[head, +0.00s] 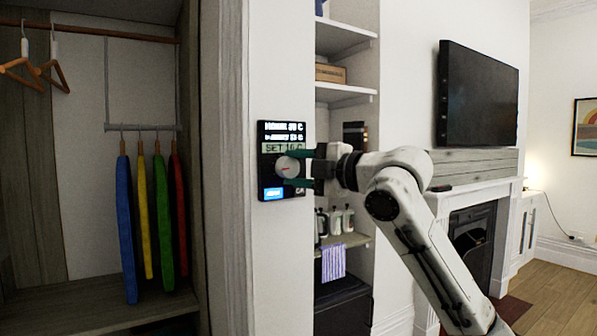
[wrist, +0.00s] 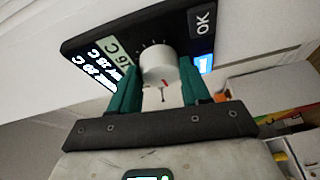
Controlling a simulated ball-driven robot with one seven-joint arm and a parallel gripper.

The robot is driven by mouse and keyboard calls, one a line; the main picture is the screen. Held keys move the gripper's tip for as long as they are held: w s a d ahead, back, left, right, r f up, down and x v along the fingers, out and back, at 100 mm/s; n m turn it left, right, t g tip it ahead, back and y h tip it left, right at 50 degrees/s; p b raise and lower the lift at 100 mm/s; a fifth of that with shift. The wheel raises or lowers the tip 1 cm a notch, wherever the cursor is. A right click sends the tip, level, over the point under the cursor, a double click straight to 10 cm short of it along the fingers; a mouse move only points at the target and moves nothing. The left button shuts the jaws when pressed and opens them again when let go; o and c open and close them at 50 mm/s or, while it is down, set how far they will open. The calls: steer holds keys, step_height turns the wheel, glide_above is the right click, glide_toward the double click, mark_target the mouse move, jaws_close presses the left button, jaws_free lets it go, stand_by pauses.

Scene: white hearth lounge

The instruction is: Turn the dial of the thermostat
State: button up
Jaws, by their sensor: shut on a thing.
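The thermostat (head: 268,133) is a black panel on the white wall end, left of centre in the head view. It has lit text lines, a pale "SET" strip and a blue lit patch. Its dial (head: 288,166) is a round white knob with a red mark. In the wrist view the thermostat (wrist: 81,46) is tilted, with an "OK" button, and the dial (wrist: 158,66) faces me. My gripper (head: 296,167) reaches in from the right, its green fingers above and below the dial. In the wrist view my gripper (wrist: 160,83) has a finger on each side of the dial, shut on it.
An open closet with hanging coloured items (head: 125,228) is on the left. Shelves (head: 345,93) with a wooden box and jars stand behind my gripper. A television (head: 478,97) hangs above the fireplace mantel (head: 475,190) on the right. Floor is free at the far right.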

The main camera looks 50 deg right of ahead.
steer(key=shift+w+f, duration=0.1)
steer(key=shift+f, duration=0.05)
stand_by(0.3)
steer(key=o, duration=1.1)
steer(key=shift+c, duration=0.2)
steer(key=s+d+b, duration=0.1)
steer(key=s, duration=0.9)
steer(key=shift+s+r, duration=0.2)
steer(key=shift+s, duration=0.2)
